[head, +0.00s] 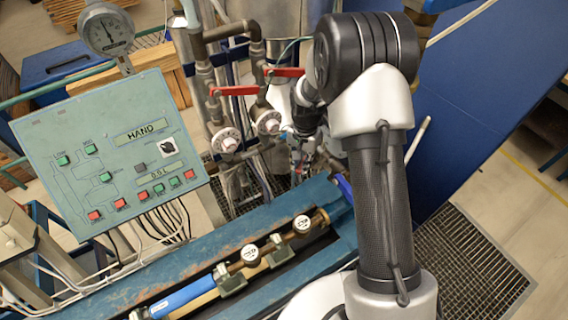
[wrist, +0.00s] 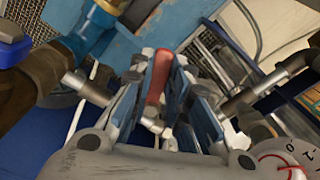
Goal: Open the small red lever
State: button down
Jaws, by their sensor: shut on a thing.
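The small red lever (wrist: 157,78) stands between the two finger pads of my gripper (wrist: 160,68) in the wrist view. The pads are close on either side of it, and my gripper is shut on it. A metal stem shows below the lever's near end. In the head view my gripper (head: 299,150) reaches down behind my arm, beside the pipework. The lever is too small and too covered there to make out clearly.
Two larger red levers, a left one (head: 235,91) and a right one (head: 284,72), sit on pipes behind. A green control panel (head: 112,150) with a gauge (head: 108,30) stands at left. A blue bench (head: 130,292) with brass meters runs across the front.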

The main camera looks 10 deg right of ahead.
dwell(0.4)
jog(key=c, duration=1.5)
grip_release()
jog(key=shift+r, duration=0.15)
notch_tip(320, 180, up, 12)
jog(key=shift+f, duration=0.1)
jog(key=shift+c, duration=0.3)
